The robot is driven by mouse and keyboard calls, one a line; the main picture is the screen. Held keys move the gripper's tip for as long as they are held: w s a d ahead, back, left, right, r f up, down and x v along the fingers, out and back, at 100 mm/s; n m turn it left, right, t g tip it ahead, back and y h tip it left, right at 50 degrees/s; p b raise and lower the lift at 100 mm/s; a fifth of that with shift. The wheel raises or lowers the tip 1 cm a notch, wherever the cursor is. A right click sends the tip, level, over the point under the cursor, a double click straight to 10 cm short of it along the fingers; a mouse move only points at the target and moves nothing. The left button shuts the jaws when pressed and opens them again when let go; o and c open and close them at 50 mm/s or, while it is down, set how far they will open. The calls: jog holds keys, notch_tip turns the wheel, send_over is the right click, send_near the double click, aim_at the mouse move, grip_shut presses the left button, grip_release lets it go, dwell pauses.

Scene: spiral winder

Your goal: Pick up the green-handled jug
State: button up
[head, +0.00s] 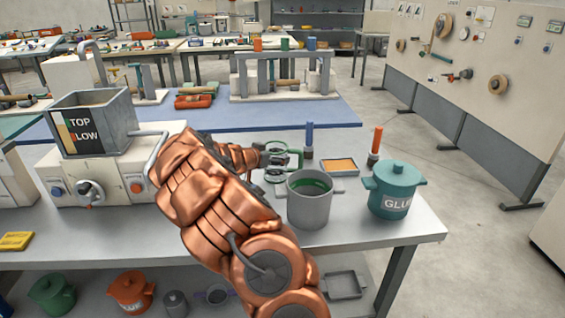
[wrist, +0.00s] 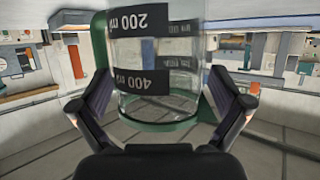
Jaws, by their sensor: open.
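The green-handled jug (wrist: 155,85) is clear, with dark bands marked 200 and 400, a green rim and a green handle at its left in the wrist view. Its markings appear upside down there. My gripper (wrist: 163,112) is open, with one finger on each side of the clear body. I cannot tell whether either finger touches the glass. In the head view, my gripper (head: 282,157) is at the workbench, at the far end of my copper arm. Only green parts of the jug (head: 271,147) show around it; the rest is hard to make out.
A grey pot (head: 310,205) with green contents stands just in front of the jug. A teal GLUE pot (head: 394,192), an orange-filled tray (head: 340,166), a blue-topped marker (head: 309,140) and an orange-topped one (head: 376,145) are to the right. A hopper machine (head: 92,178) stands left.

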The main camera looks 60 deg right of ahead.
jog(key=shift+x, duration=1.15)
jog(key=c, duration=1.1)
jog(key=shift+o, duration=0.2)
